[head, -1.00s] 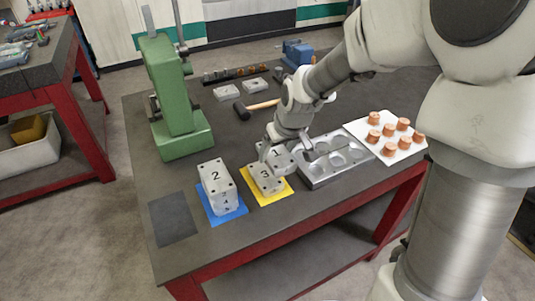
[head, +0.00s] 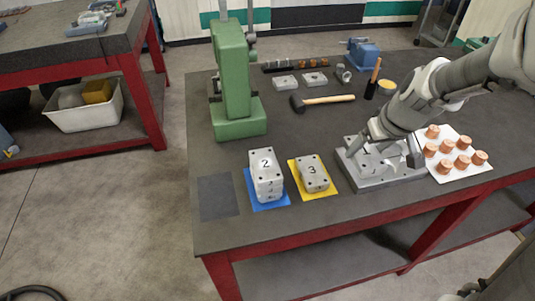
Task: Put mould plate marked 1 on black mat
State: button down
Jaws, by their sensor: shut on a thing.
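The mould plate marked 1 (head: 371,168) is grey and held in my gripper (head: 388,154), in front of or just above the metal tray; the gap below it cannot be judged. My gripper is shut on it, and the fingers and wrist hide part of it. The black mat (head: 217,197) lies bare at the left front of the table. The plate marked 2 (head: 266,163) tops a stack on the blue mat (head: 252,196). The plate marked 3 (head: 311,172) is on the yellow mat (head: 325,197).
The metal tray with round recesses (head: 408,178) is under my gripper. A white sheet with several copper pieces (head: 432,148) lies right of it. A green press (head: 236,95) stands behind the black mat. A hammer (head: 325,100) lies behind the mats.

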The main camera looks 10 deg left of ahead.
jog(key=shift+w+a+f+m+h, duration=0.2)
jog(key=shift+w+f+m, duration=0.4)
jog(key=shift+f, duration=0.65)
jog(key=shift+w+a+f+m+h, duration=0.1)
jog(key=shift+w+f+m+h, duration=0.15)
jog(key=shift+w+f+m, duration=0.7)
jog(key=shift+w+a+f+m+h, duration=0.15)
jog(key=shift+w+f+m+h, duration=0.1)
jog(key=shift+f, duration=1.35)
jog(key=shift+s+f, duration=0.1)
